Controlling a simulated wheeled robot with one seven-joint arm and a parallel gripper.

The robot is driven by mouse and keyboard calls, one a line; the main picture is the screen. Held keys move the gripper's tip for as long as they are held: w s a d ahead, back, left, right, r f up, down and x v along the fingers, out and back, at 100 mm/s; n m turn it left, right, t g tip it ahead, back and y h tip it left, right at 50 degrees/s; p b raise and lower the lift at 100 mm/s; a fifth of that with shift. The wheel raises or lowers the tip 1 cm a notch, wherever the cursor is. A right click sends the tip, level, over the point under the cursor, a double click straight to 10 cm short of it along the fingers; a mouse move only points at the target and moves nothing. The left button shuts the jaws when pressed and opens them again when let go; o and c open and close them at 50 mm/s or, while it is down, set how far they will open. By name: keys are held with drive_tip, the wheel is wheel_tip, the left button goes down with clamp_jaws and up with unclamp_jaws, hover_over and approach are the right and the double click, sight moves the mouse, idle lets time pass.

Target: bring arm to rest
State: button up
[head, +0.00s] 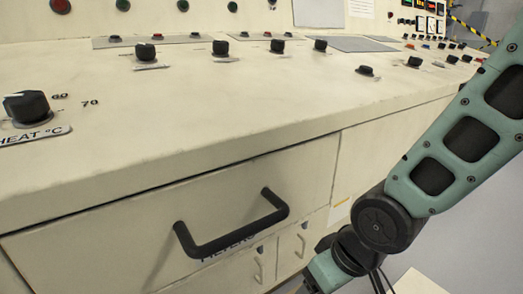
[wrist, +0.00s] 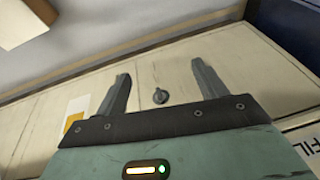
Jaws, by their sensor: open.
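My teal arm comes in from the right of the head view and bends down at a dark joint beside the front of the cream console. The fingers are out of sight below the head view's bottom edge. In the wrist view my gripper (wrist: 157,88) is open, its two dark fingers spread apart with nothing between them. Beyond the fingers is a cream cabinet front with a small dark knob (wrist: 161,96). The knob appears between the fingers but apart from them.
The cream console (head: 230,130) carries a heat knob (head: 28,107) and several other black knobs. A drawer with a black handle (head: 235,228) is in its front, close left of my arm. Small cabinet doors (head: 258,262) are below. Grey floor (head: 460,230) lies at right.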

drive_tip(key=s+d+r+n+g+h, duration=0.15)
drive_tip(key=s+d+r, duration=0.25)
drive_tip(key=s+r, duration=0.45)
wheel_tip(320, 180, up, 38)
drive_tip(key=p, duration=3.9)
drive_tip(key=shift+s+f+g+h, duration=0.15)
drive_tip(key=shift+s+g+h, duration=0.2)
drive_tip(key=shift+s+h, duration=0.1)
